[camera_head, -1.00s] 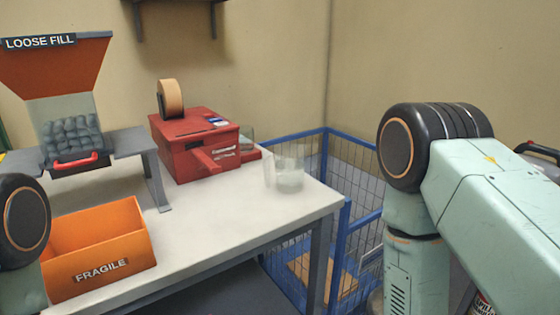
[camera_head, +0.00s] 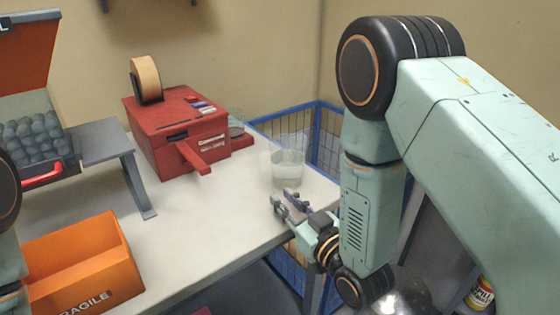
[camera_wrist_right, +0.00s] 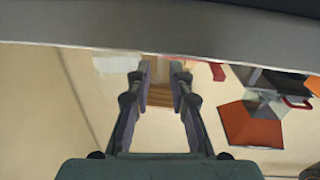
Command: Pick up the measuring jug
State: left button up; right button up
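The measuring jug (camera_head: 287,174) is clear and stands upright on the white table (camera_head: 200,235) near its right end. My right gripper (camera_head: 283,198) is just in front of the jug, low by the table's edge. Its two fingers are apart with nothing between them. In the right wrist view the fingers of the right gripper (camera_wrist_right: 162,72) also stand apart. A pale, see-through shape beside the fingertips there looks like the jug (camera_wrist_right: 118,62). I cannot tell whether the fingers touch it. My left gripper is out of view; only part of the left arm shows.
A red tape dispenser (camera_head: 172,140) stands left of the jug, its lever pointing forward. A grey stand (camera_head: 100,145) and an orange FRAGILE bin (camera_head: 95,255) are farther left. A blue wire cage (camera_head: 318,125) stands behind the table's right end.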

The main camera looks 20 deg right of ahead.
aim_at(265, 181)
jog(key=shift+w+r, duration=0.2)
jog(key=shift+w, duration=0.1)
jog(key=x, duration=0.5)
jog(key=shift+w+a+f+b, duration=0.25)
jog(key=shift+f+b, duration=0.05)
jog(key=shift+w+a+r, duration=0.1)
jog(key=shift+w+r, duration=0.05)
jog(key=shift+w, duration=0.2)
jog(key=shift+w+a, duration=0.1)
jog(key=shift+w, duration=0.1)
jog(key=shift+c, duration=1.1)
jog(key=shift+s, duration=0.15)
grip_shut()
